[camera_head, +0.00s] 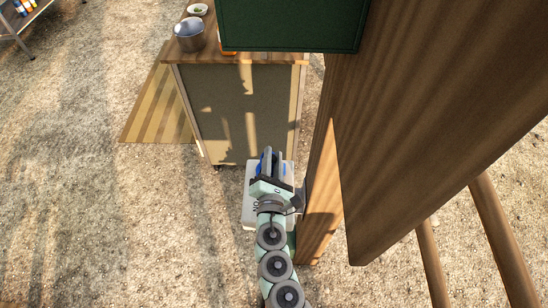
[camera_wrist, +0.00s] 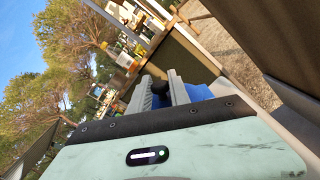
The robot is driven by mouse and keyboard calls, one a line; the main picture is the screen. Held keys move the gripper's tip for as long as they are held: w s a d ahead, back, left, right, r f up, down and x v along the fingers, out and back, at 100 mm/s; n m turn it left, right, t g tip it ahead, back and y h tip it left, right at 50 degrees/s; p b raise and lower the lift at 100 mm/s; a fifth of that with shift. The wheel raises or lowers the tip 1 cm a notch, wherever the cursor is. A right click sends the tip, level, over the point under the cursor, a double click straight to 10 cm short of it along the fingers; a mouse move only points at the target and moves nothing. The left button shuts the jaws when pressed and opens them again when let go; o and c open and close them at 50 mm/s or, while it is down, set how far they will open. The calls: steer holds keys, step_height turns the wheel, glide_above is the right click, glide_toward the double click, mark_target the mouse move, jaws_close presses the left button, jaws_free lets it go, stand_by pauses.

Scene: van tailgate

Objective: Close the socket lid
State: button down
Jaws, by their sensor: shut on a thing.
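A blue part, which looks like the socket lid (camera_head: 259,168), shows beside my fingers at the top of a pale box (camera_head: 250,208). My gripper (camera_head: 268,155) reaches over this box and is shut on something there. In the wrist view, a dark round piece (camera_wrist: 160,88) sits between the two grey fingers of my gripper (camera_wrist: 161,84). The blue lid (camera_wrist: 198,93) lies behind and to the right of the fingers. My gripper hides most of the lid and the socket, so I cannot tell the lid's angle.
A wooden post (camera_head: 320,205) stands close on the right of my gripper. A large brown panel (camera_head: 430,120) fills the right side. A counter (camera_head: 240,110) with a metal pot (camera_head: 190,35) stands beyond the box. Open gravel ground (camera_head: 80,200) lies to the left.

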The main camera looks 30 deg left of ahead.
steer(key=shift+r, duration=0.1)
steer(key=c, duration=1.2)
jaws_free()
steer(key=shift+c, duration=0.2)
steer(key=p+v, duration=0.1)
steer(key=v, duration=1)
